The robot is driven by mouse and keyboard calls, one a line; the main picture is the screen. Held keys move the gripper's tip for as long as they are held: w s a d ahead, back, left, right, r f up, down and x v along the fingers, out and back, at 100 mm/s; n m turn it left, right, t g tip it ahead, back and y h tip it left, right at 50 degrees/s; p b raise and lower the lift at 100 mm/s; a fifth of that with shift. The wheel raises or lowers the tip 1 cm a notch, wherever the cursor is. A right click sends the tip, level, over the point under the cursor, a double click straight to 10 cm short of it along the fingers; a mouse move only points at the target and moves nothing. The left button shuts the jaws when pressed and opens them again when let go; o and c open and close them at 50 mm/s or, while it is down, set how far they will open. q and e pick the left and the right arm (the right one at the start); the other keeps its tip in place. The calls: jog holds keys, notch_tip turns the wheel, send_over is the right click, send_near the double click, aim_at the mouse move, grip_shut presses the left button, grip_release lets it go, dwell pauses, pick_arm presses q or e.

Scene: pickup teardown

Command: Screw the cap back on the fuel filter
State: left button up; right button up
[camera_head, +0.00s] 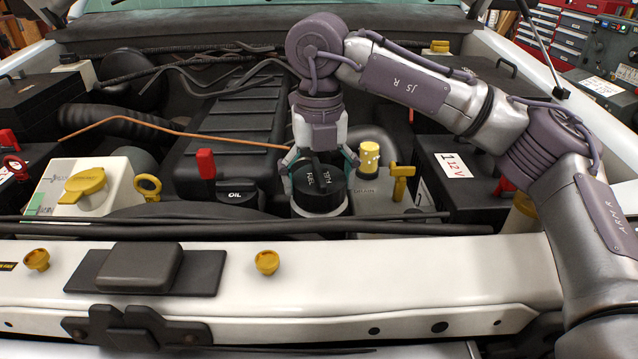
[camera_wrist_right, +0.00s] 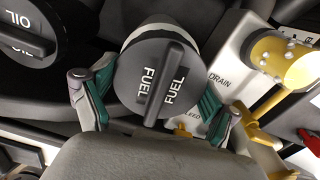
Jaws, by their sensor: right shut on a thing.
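The black fuel filter cap (camera_head: 312,192), marked FUEL, sits on top of the pale fuel filter body (camera_head: 322,211) in the middle of the engine bay. My right gripper (camera_head: 320,170) reaches down from above and is shut on the cap, with a finger on each side of it. The right wrist view shows the cap (camera_wrist_right: 160,85) with a raised bar across its top between the green-padded fingers (camera_wrist_right: 152,108). Whether the cap is fully seated cannot be told. My left gripper is not in view.
A black OIL cap (camera_head: 236,192) stands left of the filter. A yellow drain plug (camera_head: 370,157) and a yellow valve handle (camera_head: 401,180) stand close on the right. Dark hoses (camera_head: 240,226) cross in front, and a 12V battery (camera_head: 462,180) is farther right.

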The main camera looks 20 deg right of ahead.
jog(key=o, duration=1.1)
